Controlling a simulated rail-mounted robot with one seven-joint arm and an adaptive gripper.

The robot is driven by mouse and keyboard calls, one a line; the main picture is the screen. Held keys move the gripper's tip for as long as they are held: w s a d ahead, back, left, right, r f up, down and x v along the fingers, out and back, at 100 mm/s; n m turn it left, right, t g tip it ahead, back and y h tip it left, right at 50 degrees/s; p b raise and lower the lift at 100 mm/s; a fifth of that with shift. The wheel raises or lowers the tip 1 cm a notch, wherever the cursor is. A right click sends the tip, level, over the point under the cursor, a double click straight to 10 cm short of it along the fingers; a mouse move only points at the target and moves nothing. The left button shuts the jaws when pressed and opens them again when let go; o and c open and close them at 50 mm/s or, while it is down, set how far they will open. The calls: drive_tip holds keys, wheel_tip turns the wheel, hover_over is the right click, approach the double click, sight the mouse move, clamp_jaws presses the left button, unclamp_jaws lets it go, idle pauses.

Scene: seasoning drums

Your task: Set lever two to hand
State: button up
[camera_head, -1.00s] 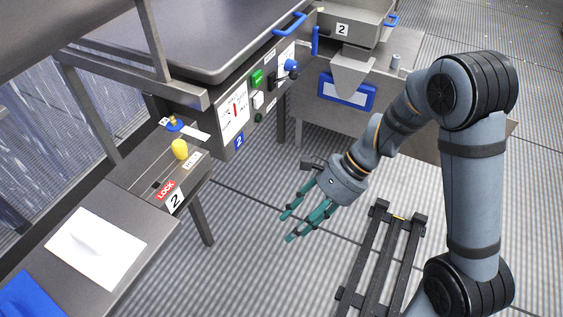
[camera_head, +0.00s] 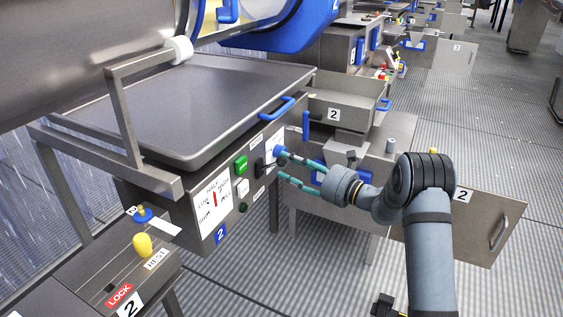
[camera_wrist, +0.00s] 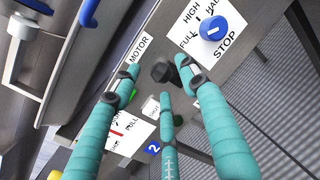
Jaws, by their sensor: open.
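The panel of station two (camera_head: 216,232) carries a black lever or knob (camera_head: 266,163) below a blue dial (camera_head: 279,150). In the wrist view the black knob (camera_wrist: 162,72) sits beside the MOTOR label (camera_wrist: 140,48), and the blue dial (camera_wrist: 213,28) has HIGH, FULL and STOP around it. My gripper (camera_head: 283,165) is open and empty in front of the panel. In the wrist view its teal fingers (camera_wrist: 157,78) spread around the black knob's place; I cannot tell whether any touch it. No HAND marking is readable. A yellow-knobbed lever (camera_head: 142,244) stands at the REST label, left of the panel.
Green (camera_head: 241,165) and white (camera_head: 242,188) buttons sit left of the black knob. A grey bin (camera_head: 345,100) marked 2 stands behind. Free floor lies below and in front of the panel.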

sight(283, 159)
drive_tip(key=shift+x, duration=1.95)
drive_tip(key=shift+c, duration=0.4)
drive_tip(key=c, duration=0.5)
drive_tip(key=shift+d, duration=0.1)
clamp_jaws()
drive_tip(key=shift+w+d+r, duration=0.1)
